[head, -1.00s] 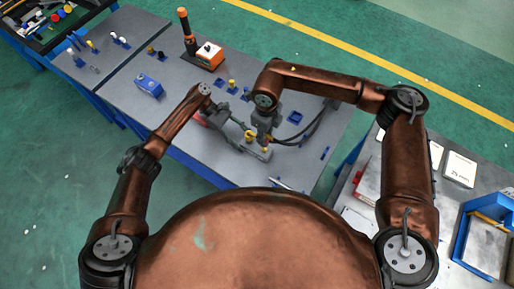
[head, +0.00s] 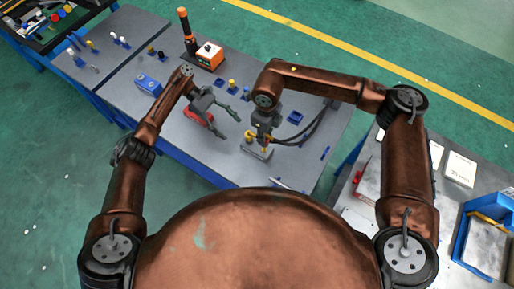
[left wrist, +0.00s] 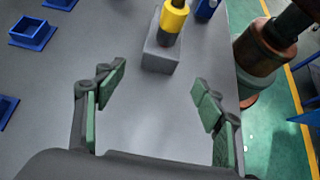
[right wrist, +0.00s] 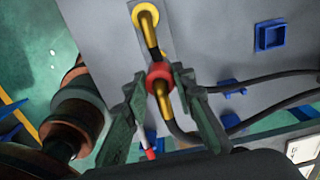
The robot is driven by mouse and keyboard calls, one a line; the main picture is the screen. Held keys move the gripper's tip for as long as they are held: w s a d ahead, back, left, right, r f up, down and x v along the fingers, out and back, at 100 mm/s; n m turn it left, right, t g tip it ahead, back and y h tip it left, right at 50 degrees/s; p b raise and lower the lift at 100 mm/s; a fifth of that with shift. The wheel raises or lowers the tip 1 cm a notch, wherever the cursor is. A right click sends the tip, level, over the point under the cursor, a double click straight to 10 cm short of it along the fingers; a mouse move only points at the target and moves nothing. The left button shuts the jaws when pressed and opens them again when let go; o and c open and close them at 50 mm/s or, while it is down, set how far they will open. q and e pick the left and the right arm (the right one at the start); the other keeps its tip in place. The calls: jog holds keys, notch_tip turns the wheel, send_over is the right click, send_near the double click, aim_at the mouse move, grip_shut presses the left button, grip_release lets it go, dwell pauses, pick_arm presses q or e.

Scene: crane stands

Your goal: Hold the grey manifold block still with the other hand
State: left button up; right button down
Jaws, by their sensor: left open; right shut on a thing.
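The grey manifold block (head: 256,153) lies on the grey table near its front edge, with yellow fittings on top. In the left wrist view the block (left wrist: 158,57) stands beyond the fingertips, with a yellow fitting (left wrist: 174,18) upright on it. My left gripper (head: 230,126) is open and empty, left of the block and apart from it; its spread fingers (left wrist: 155,82) show only bare table between them. My right gripper (right wrist: 160,78) is shut on a yellow hose connector with a red collar (right wrist: 160,73), over the block. The connector's lower end is partly hidden.
Black hoses (right wrist: 265,82) run off to the right of my right gripper. Blue holders (right wrist: 270,36) stand on the table behind. An orange box (head: 209,56) and a blue block (head: 149,85) stand farther left. The table between them and my left gripper is mostly clear.

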jog(key=shift+r, duration=0.1)
jog(key=shift+r+p, duration=0.85)
jog(key=shift+r, duration=1.1)
pick_arm(q)
jog(key=r, duration=0.1)
jog(key=w+a+r, duration=0.1)
jog(key=a+r, duration=0.1)
jog(key=r, duration=0.1)
jog(key=shift+w+a, duration=0.15)
jog(key=shift+w, duration=0.1)
jog(key=shift+f, duration=0.1)
pick_arm(e)
jog(key=shift+f, duration=0.1)
